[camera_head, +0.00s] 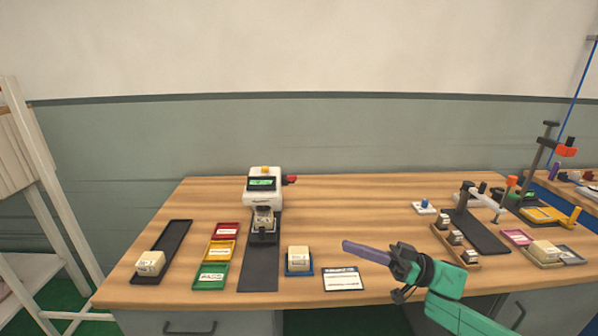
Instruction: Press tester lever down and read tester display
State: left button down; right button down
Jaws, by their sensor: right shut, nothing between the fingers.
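The tester (263,200) is a white unit standing on a dark base strip on the wooden bench. Its small green-lit display (262,184) faces me, but the reading is too small to make out. The tester lever (290,180) has a red knob and sticks out to the right near the display. A small pale block seems to sit in the tester's lower opening. My right gripper (347,247), with purple fingers, is shut and empty over the front of the bench. It is apart from the lever, to its right and nearer me. My left gripper is out of view.
Red, yellow and green labelled trays (210,276) lie left of the tester. A black tray (162,240) with a pale block is farther left. A blue tray (298,272) with a block and a white card (343,285) lie right. Bench space behind my gripper is clear.

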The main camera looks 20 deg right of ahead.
aim_at(290, 178)
jog(key=i+l, duration=0.15)
jog(key=i, duration=0.25)
jog(key=i+l, duration=0.15)
jog(key=i, duration=0.25)
jog(key=i+l, duration=0.15)
jog(key=i, duration=0.2)
